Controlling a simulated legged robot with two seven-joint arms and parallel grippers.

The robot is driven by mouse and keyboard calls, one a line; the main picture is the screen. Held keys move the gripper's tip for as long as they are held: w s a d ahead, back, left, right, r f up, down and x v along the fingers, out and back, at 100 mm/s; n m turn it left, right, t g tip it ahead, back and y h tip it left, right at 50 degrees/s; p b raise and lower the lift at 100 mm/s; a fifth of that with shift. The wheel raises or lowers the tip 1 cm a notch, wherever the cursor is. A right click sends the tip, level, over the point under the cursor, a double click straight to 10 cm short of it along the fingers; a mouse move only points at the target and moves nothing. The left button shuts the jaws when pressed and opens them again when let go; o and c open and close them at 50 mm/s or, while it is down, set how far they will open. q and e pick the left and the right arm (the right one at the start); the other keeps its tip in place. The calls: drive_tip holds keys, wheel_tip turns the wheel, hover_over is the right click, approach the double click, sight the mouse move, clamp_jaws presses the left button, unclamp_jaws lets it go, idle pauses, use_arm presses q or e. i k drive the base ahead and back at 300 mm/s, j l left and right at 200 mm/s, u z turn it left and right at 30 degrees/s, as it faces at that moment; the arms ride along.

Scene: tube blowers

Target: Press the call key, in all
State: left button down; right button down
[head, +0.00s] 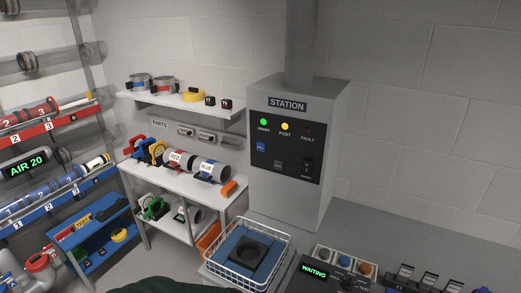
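A grey station cabinet (300,205) stands at the centre, with a black panel (288,123) on its front. The panel has a lit green lamp (263,122) marked READY, a lit yellow lamp (285,127) marked POST and a dark FAULT lamp (308,130). Below them are a blue key (261,147), a dark key (278,164) and a switch (307,164). A console at the lower right has a display (314,271) reading WAITING. Key lettering is too small to read, so I cannot tell which is the call key. Neither gripper is in view.
A wire basket (211,271) with a blue insert and black square block (246,255) sits before the cabinet. Shelves with tubes and a rack marked AIR 20 (27,164) stand left. The grey counter (420,238) has bare space.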

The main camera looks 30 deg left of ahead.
sight(260, 147)
drive_tip(key=i+j+z, duration=0.2)
drive_tip(key=j+z, duration=0.2)
drive_tip(key=j, duration=1.15)
drive_tip(key=j+z, duration=0.35)
drive_tip(key=j, duration=1.25)
